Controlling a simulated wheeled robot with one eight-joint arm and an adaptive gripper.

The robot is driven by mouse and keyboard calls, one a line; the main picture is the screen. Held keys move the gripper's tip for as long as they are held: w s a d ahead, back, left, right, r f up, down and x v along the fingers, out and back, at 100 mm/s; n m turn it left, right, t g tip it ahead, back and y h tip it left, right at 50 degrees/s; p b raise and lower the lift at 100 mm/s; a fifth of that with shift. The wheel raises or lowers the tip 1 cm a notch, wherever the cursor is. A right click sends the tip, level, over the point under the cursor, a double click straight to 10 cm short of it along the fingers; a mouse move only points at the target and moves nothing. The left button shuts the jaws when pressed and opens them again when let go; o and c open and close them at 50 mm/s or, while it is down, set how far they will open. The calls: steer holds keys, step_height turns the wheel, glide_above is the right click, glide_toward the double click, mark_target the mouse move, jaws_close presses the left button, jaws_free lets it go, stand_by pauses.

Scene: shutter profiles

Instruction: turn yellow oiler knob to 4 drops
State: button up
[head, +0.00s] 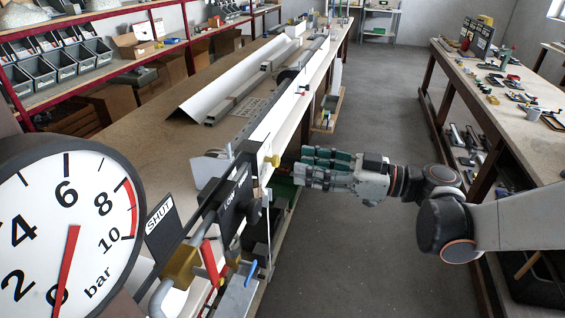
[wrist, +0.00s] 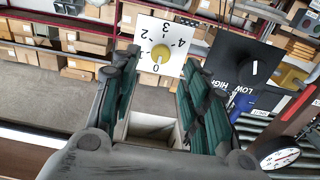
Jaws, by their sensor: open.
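In the wrist view, a white dial plate (wrist: 165,33) carries the numbers 0 to 4 around a yellow knob (wrist: 153,59). The knob's pale mark seems to point toward the 0. My gripper (wrist: 152,82) is open, its dark green fingers on either side of the picture below the knob, with nothing between them but background. In the head view, my gripper (head: 302,166) reaches left toward the bench line, just right of a small yellow knob (head: 271,161), apart from it. The dial's numbers cannot be seen from there.
A black plate (wrist: 238,68) marked LOW and HIGH, with its own knob, stands right of the dial. A large bar gauge (head: 65,220), a red lever (head: 210,262) and a blue lever (head: 251,272) are at the near left. The aisle floor (head: 345,245) is clear.

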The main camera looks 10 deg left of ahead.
mark_target(279, 160)
steer(key=a, duration=0.6)
steer(key=shift+w+a+b, duration=0.15)
steer(key=shift+w+b, duration=0.05)
steer(key=shift+b, duration=0.2)
jaws_close()
